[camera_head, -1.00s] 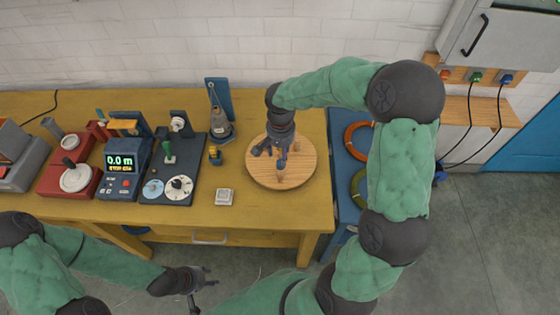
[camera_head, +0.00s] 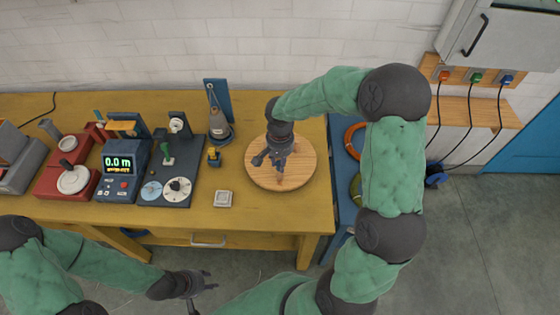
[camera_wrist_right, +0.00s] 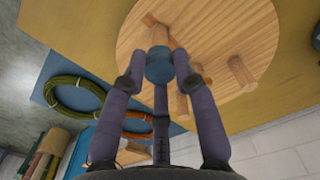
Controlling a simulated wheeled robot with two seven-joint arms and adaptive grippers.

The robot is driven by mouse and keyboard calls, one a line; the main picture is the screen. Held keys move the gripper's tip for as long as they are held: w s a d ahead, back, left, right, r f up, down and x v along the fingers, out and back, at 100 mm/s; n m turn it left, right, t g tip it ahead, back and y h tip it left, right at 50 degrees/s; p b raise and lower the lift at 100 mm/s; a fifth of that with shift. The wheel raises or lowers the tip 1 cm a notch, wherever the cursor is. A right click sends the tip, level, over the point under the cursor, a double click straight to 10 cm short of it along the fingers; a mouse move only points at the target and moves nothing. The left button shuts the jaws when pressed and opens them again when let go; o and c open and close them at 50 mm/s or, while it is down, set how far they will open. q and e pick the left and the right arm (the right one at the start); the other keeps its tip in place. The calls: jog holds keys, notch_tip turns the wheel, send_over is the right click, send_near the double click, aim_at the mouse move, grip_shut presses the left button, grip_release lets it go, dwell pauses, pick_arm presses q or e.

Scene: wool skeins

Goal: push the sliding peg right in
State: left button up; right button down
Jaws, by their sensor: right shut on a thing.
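The round wooden board (camera_head: 305,165) lies on the workbench, with several wooden pegs standing on it in the right wrist view (camera_wrist_right: 242,72). My right gripper (camera_head: 274,160) is over the board's middle. In the right wrist view its dark fingers (camera_wrist_right: 160,75) are shut around a blue cylindrical piece (camera_wrist_right: 159,65), which seems to be the sliding peg's end. How deep the peg sits cannot be told, as the fingers and hand hide much of it. My left gripper (camera_head: 209,280) hangs in front of the bench, its fingers apart and empty.
A small white square block (camera_head: 223,199) and a small yellow-and-dark item (camera_head: 214,157) stand left of the board. The bench's front right is clear.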

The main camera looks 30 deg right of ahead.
jog(key=w+d, duration=0.1)
jog(key=w, duration=0.2)
jog(key=w+d, duration=0.1)
jog(key=shift+w+d+p, duration=0.2)
jog(key=shift+d+p, duration=0.15)
jog(key=c, duration=1)
grip_release()
notch_tip(320, 180, up, 12)
